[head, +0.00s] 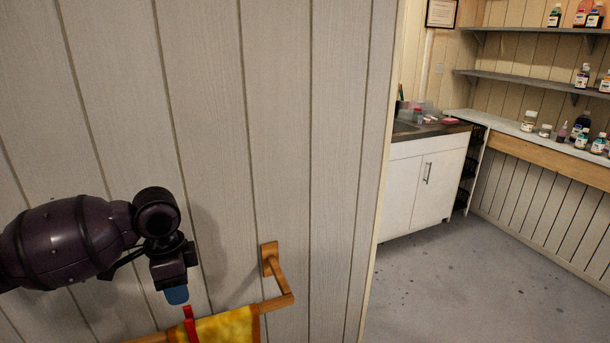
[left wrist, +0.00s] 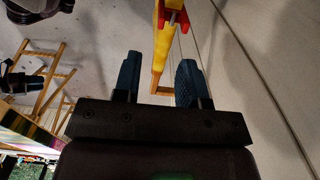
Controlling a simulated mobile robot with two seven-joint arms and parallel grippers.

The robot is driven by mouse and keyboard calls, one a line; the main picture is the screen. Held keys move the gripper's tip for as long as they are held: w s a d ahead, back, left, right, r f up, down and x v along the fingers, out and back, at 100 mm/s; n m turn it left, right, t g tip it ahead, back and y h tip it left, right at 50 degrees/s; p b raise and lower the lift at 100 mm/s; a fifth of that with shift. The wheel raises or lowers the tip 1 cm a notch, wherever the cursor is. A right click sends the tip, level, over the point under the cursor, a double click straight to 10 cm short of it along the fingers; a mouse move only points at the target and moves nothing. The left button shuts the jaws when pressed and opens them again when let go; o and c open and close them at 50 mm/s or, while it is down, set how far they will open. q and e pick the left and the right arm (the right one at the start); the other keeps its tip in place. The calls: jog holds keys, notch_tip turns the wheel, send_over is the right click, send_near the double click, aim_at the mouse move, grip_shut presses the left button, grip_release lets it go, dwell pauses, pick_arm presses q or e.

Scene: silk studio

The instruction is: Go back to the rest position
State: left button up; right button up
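My left gripper (head: 176,294) is in the lower left of the head view, just above a wooden wall rail (head: 276,303). A yellow cloth (head: 228,328) hangs on the rail with a red clip (head: 190,322) at its left side. In the left wrist view my left gripper (left wrist: 158,72) has its two blue fingers spread apart, with nothing held between them. The yellow cloth (left wrist: 161,45) and red clip (left wrist: 176,18) show beyond the fingertips there, apart from them.
A plank wall (head: 285,130) stands close in front, ending at an edge near the middle right. Beyond it are open grey floor (head: 450,275), a white cabinet (head: 425,185) and shelves (head: 530,80) with several bottles. The left wrist view shows a wooden frame (left wrist: 45,75).

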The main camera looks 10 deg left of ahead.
pick_arm(q)
jog(key=s+d+f+n+t+h, duration=0.2)
jog(key=s+d+f+n+h, duration=0.1)
jog(key=s+d+f, duration=0.85)
jog(key=s+a+f+n+t+y, duration=0.1)
jog(key=s+a+f+n+y, duration=0.1)
jog(key=s+a+n, duration=0.35)
jog(key=s+a+f+n+y, duration=0.2)
jog(key=s+a+n, duration=0.1)
jog(key=s, duration=0.6)
jog(key=w+f+t, duration=0.7)
jog(key=f+t, duration=0.1)
jog(key=f, duration=0.2)
jog(key=shift+d+m+h, duration=0.25)
jog(key=shift+m+h, duration=0.1)
jog(key=shift+h, duration=0.05)
jog(key=shift+f, duration=0.1)
